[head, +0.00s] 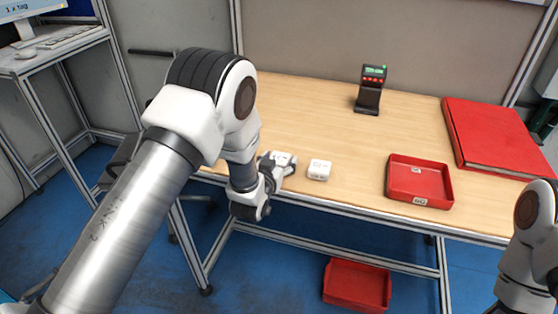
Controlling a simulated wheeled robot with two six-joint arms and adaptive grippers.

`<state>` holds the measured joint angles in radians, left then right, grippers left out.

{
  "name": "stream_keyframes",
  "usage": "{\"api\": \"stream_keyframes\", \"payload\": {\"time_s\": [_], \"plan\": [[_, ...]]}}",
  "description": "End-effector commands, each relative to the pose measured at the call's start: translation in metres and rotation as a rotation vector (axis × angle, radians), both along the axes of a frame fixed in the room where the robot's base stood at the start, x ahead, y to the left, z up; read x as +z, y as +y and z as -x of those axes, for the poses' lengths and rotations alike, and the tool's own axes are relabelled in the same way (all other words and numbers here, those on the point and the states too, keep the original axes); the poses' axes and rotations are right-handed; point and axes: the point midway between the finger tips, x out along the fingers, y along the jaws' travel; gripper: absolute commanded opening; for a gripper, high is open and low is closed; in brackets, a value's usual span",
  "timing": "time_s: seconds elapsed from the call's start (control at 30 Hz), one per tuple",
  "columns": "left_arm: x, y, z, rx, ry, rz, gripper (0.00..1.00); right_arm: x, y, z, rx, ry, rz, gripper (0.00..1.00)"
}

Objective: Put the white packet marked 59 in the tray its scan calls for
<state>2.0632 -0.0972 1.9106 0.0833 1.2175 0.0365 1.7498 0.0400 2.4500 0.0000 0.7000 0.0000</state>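Two small white packets are near the front edge of the table. One white packet (319,170) lies on the wood, apart from my gripper. The other white packet (283,158) is at the fingers of my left gripper (279,164), which reaches in over the front edge. I cannot tell whether the fingers are closed on it. The markings on both packets are too small to read. A red tray (391,178) with a small label stands on the table to the right. A scanner (370,90) with a lit green display stands at the back.
A large flat red box (490,135) lies at the right end of the table. Another red bin (357,287) is below the table. My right arm shows at the lower right edge. The wood between packets and scanner is clear. A desk with a monitor is at far left.

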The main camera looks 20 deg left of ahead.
Motion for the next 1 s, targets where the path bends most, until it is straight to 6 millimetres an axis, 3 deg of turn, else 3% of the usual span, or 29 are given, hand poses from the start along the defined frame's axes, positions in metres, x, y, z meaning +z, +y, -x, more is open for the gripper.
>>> {"api": "stream_keyframes", "payload": {"time_s": [0.37,0.47,0.8,1.0], "plan": [[0.007,0.0,0.0,0.0,-0.001,0.0,0.83,0.006,0.0,0.0,0.0,0.0,0.0,0.4],[0.005,-0.001,0.013,-0.001,0.0,-0.001,0.83,-0.002,0.0,0.0,0.0,-0.001,0.0,0.4],[0.02,-0.001,0.095,-0.001,0.0,-0.002,0.83,-0.021,0.0,0.0,0.0,0.0,0.0,0.4],[0.027,-0.001,0.117,0.0,-0.001,-0.001,0.83,-0.023,0.0,0.0,0.0,0.0,0.0,0.4]]}}
